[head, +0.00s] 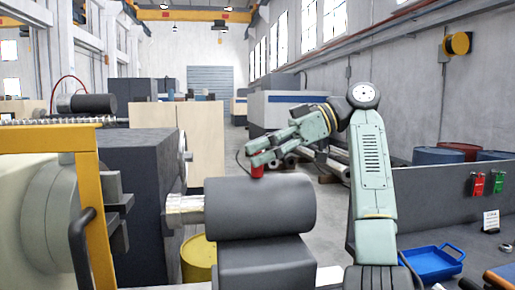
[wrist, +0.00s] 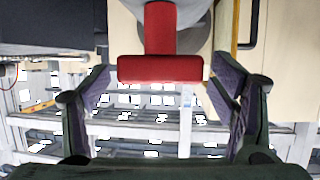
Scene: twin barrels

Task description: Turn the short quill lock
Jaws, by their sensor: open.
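A red lock handle (head: 257,170) stands on top of a dark grey barrel (head: 262,207), which has a shiny metal quill (head: 185,210) at its left end. My gripper (head: 256,152) is at the handle, above the barrel, and partly covers it. In the wrist view the handle (wrist: 160,68) is a red T with a wide crossbar. The open fingers of my gripper (wrist: 160,88) stand on either side of the crossbar, with gaps visible. Contact cannot be made out.
A yellow frame with a dark handle (head: 82,220) stands at the left front. A blue tray (head: 432,263) lies on the bench at right. A yellow drum (head: 199,258) stands behind the barrel. Red and green items (head: 478,184) hang on the grey panel at right.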

